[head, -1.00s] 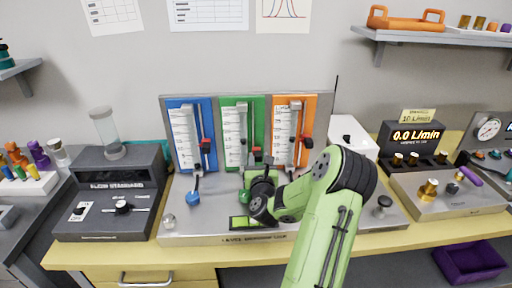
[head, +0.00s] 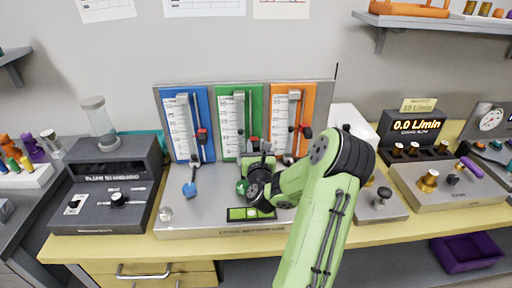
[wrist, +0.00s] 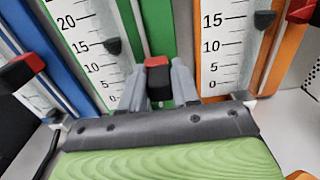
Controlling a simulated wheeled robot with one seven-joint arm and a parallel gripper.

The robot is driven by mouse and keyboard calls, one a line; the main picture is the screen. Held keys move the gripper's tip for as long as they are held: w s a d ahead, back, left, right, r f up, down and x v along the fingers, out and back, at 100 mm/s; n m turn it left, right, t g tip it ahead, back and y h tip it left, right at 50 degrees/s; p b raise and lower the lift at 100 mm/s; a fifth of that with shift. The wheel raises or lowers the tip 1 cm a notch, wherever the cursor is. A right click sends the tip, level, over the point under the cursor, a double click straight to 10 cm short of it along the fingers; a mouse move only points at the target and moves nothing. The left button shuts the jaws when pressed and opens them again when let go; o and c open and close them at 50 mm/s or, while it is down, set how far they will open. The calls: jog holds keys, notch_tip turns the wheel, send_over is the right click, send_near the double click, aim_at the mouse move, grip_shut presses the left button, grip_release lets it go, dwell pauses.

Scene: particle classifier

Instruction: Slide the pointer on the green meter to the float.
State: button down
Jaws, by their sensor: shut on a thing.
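The green meter (head: 239,120) is the middle of three upright meters; its scale also shows in the wrist view (wrist: 88,50). Its dark float (wrist: 113,45) sits in the clear tube between the 10 and 15 marks. The pointer, a red-tipped black slider (wrist: 157,62), is on the rail right of the tube and sits lower than the float. My gripper (wrist: 159,88) is shut on the pointer, one grey finger on each side. In the head view my gripper (head: 262,152) is at the lower right of the green meter and partly hides the pointer.
A blue meter (head: 184,120) stands to the left and an orange meter (head: 293,115) to the right, each with its own red-tipped slider. Below are a blue knob (head: 190,189), a green knob (head: 242,187) and a green-lit level (head: 250,213) on the base.

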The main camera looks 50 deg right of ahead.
notch_tip(320, 180, up, 5)
jog(key=p, duration=0.4)
jog(key=shift+f, duration=0.3)
jog(key=c, duration=1.2)
grip_release()
jog(key=shift+f, duration=0.1)
jog(key=shift+f, duration=0.1)
